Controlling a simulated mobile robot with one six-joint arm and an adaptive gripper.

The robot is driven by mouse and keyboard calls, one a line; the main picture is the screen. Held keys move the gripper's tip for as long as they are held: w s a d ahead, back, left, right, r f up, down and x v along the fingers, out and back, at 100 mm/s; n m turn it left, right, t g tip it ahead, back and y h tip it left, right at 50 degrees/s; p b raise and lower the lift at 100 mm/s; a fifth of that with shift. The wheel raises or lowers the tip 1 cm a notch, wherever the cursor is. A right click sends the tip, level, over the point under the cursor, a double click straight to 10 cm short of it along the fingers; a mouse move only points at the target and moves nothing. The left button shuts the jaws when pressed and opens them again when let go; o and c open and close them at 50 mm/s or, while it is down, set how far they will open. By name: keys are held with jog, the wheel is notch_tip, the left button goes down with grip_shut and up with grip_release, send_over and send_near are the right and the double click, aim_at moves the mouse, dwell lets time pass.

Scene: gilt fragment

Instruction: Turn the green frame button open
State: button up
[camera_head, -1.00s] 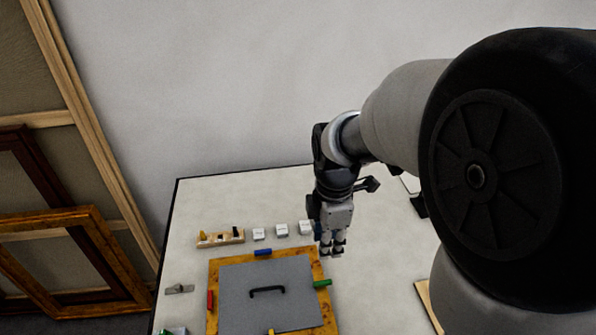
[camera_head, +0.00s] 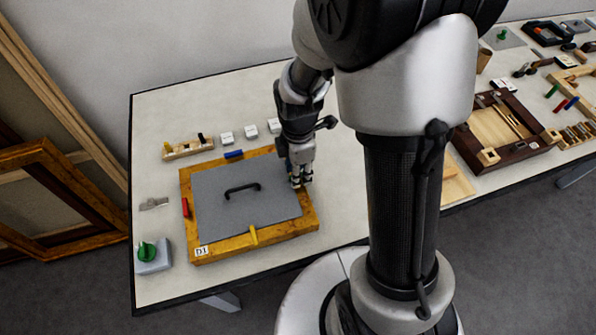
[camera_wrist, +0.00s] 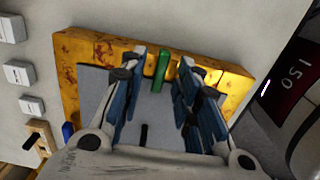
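The gilt frame (camera_head: 285,229) lies flat on the table with a grey panel (camera_head: 215,205) and a black handle (camera_head: 242,187) in it. In the wrist view the green frame button (camera_wrist: 161,72) sits on the rail, its inner end reaching over the panel edge. My gripper (camera_wrist: 164,58) is open, with one blue-padded finger on each side of the button in the picture; I cannot tell whether either touches it. In the head view my gripper (camera_head: 301,182) is at the frame's right rail and hides the green button.
Blue (camera_head: 233,154), red (camera_head: 185,207) and yellow (camera_head: 253,235) buttons sit on the other rails. White blocks (camera_head: 249,132) and a wooden rack (camera_head: 188,149) stand behind the frame. A grey box with a green knob (camera_head: 147,252) is at front left.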

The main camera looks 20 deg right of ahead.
jog(key=shift+f, duration=0.15)
jog(key=shift+c, duration=0.2)
grip_shut()
